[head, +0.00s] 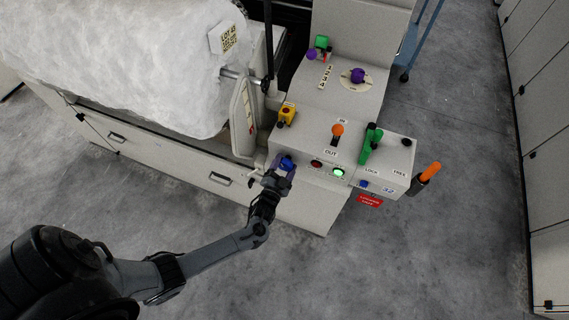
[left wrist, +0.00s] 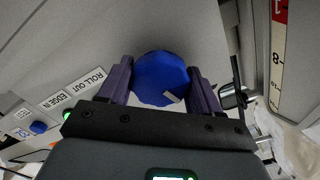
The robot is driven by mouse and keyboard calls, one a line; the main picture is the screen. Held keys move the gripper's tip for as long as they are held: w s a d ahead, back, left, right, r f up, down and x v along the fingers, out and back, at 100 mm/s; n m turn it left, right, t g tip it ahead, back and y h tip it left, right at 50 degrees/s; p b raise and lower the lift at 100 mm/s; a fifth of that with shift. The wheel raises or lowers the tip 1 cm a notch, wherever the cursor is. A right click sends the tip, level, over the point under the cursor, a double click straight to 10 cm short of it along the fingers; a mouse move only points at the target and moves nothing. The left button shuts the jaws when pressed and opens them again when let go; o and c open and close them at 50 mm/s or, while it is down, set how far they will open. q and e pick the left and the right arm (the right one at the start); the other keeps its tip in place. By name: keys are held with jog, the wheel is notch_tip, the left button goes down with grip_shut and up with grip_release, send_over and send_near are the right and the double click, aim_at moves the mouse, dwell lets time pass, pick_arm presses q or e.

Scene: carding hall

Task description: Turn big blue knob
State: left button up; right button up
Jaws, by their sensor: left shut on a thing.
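The big blue knob (head: 287,164) is on the front left of the machine's control panel. It also shows in the left wrist view (left wrist: 160,78), round, with a pale mark on its lower right. My left gripper (head: 281,168) reaches it from below left in the head view. In the left wrist view its two purple fingers (left wrist: 162,84) are at either side of the knob, shut on it. Part of the knob is hidden behind the gripper body. My right gripper is not in view.
A red light (head: 316,164), a lit green light (head: 338,172), an orange-topped lever (head: 337,130) and a green handle (head: 370,143) lie to the right. A big white roll (head: 120,60) is at upper left. The floor in front is clear.

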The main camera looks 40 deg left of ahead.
pick_arm(q)
jog(key=shift+w+d+r+m, duration=0.15)
jog(key=shift+r+m, duration=0.2)
jog(key=shift+m, duration=0.25)
jog(key=o, duration=0.8)
jog(key=shift+o, duration=1.2)
jog(key=shift+f, duration=0.2)
jog(key=shift+s, duration=0.2)
jog(key=p+v, duration=0.1)
jog(key=v, duration=0.9)
jog(key=shift+s, duration=0.25)
jog(key=shift+d, duration=0.15)
